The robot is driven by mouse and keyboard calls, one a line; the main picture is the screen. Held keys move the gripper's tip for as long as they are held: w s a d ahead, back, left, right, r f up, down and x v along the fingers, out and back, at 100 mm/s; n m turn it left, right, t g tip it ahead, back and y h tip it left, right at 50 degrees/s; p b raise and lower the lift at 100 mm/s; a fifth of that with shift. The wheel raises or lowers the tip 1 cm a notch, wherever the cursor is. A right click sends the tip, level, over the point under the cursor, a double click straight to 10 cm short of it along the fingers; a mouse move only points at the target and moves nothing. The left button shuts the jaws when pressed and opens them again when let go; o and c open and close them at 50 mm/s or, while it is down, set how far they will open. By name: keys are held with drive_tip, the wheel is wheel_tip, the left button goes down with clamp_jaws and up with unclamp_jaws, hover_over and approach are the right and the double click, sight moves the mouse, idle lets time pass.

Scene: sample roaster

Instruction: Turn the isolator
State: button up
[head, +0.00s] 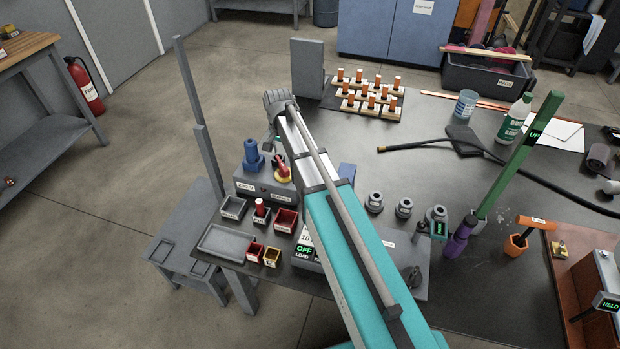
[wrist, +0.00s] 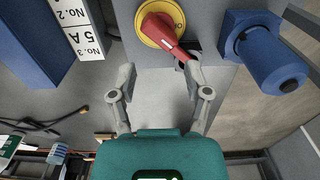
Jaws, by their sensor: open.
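The isolator is a red rotary handle on a round yellow plate, on the top of a grey box. In the head view the isolator (head: 283,174) shows just below the end of my arm. In the wrist view its red handle (wrist: 163,33) points down and right across the yellow plate. My gripper (wrist: 160,72) is open and empty, its two fingers apart. The handle's tip lies close to the right finger; I cannot tell if they touch. In the head view my gripper (head: 274,142) is small and partly hidden by my wrist.
A blue socket (wrist: 265,50) stands right of the isolator, close to the right finger; it also shows in the head view (head: 253,156). A blue block (wrist: 38,40) with a number label beside it is at the left. Small bins (head: 286,219) sit in front of the grey box.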

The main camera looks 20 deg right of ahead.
sight(284, 166)
drive_tip(key=shift+r+p, duration=2.7)
drive_tip(key=shift+r, duration=0.35)
drive_tip(key=s+d+n, duration=0.3)
drive_tip(key=s+n, duration=0.3)
drive_tip(key=s, duration=1.5)
drive_tip(key=shift+s+f+n, duration=0.15)
drive_tip(key=shift+s+n, duration=0.1)
drive_tip(key=shift+n, duration=0.05)
